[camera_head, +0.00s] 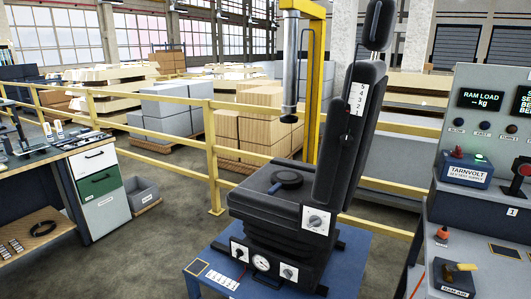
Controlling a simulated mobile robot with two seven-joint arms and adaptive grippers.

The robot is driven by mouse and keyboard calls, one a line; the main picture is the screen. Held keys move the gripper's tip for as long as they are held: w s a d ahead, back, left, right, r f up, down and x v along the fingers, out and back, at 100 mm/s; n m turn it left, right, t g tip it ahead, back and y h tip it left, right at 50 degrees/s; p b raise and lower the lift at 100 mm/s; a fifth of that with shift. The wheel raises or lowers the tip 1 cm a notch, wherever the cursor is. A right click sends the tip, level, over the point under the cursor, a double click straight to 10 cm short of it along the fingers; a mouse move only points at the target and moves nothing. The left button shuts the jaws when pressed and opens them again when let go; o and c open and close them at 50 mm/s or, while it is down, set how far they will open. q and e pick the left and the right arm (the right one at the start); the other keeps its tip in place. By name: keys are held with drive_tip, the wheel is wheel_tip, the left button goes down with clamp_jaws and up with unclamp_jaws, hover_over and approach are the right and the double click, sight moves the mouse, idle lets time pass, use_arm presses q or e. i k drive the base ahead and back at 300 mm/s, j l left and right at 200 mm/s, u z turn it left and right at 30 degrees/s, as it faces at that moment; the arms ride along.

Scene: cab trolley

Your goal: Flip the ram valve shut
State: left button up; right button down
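A small black valve block with a short yellow lever (461,267) sits on the grey bench at the lower right. I take it to be the ram valve; the small label on its front is hard to read. The yellow lever lies roughly level across the top of the block and points to the right. Neither of my grippers shows in this view, and nothing touches the lever.
The grey test console (486,165) stands at the right, with a "RAM LOAD" display, a blue Tarnvolt box (467,168) and a red knob (443,233). A black seat (285,205) stands on a blue platform (341,262) left of it. Yellow railing (180,170) runs behind.

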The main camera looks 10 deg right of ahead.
sight(460, 267)
drive_tip(key=i+l, duration=0.15)
drive_tip(key=i, duration=0.3)
drive_tip(key=i+z, duration=0.7)
drive_tip(key=i, duration=0.1)
